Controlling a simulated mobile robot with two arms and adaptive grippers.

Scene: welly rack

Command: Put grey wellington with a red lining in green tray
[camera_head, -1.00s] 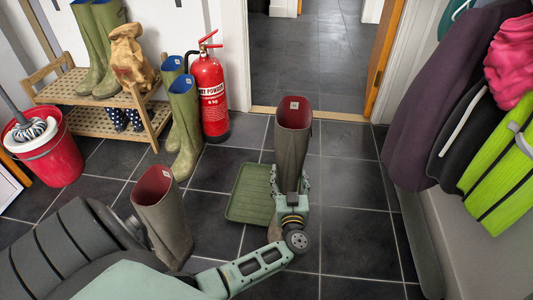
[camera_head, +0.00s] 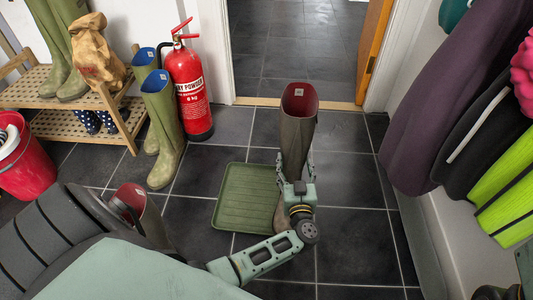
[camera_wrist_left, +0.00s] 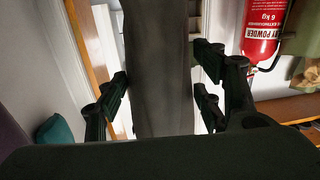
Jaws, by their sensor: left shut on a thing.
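My left gripper (camera_head: 297,180) is shut on the shaft of a grey wellington with a red lining (camera_head: 298,125). The boot is upright, opening up, at the right edge of the green tray (camera_head: 230,197). Its foot is mostly hidden behind my gripper, and I cannot tell its height above the floor. In the left wrist view the grey shaft (camera_wrist_left: 160,70) stands between the fingers. The tray lies flat on the floor and its visible part is empty. A second grey wellington with a red lining (camera_head: 153,225) stands at lower left, partly hidden by my arm.
Green wellingtons with blue linings (camera_head: 163,130) stand beside a red fire extinguisher (camera_head: 188,85). A wooden rack (camera_head: 75,122) with boots and a red bucket (camera_head: 25,170) are at left. Coats (camera_head: 440,90) hang at right. Tiled floor is open around the tray.

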